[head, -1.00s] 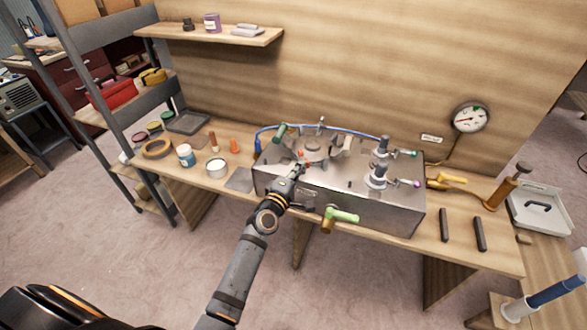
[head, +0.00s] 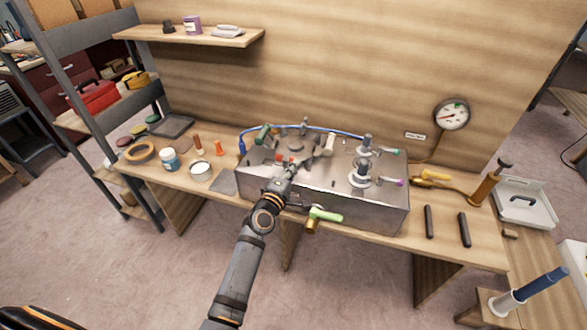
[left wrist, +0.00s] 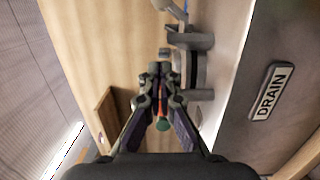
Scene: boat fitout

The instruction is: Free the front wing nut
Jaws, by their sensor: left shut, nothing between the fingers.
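The steel tank (head: 355,200) stands on the bench, with a round hatch (head: 297,144) on top. Clamp parts stand around the hatch. A small red-orange piece (head: 281,158) shows at its front side; whether this is the front wing nut I cannot tell. My left gripper (head: 291,172) is shut and empty at the tank's front top edge, just in front of that piece. In the left wrist view the closed fingertips (left wrist: 158,72) are beside a grey clamp-like part (left wrist: 190,68); contact is unclear. An orange piece with a green end (left wrist: 162,124) shows between the fingers.
A green-handled valve (head: 323,214) juts from the tank's front, below my gripper. A DRAIN plate (left wrist: 270,91) is on that face. A blue hose (head: 330,130) arches behind the hatch. Two fittings (head: 362,175) stand at the right. Jars and a tape ring (head: 140,152) lie left.

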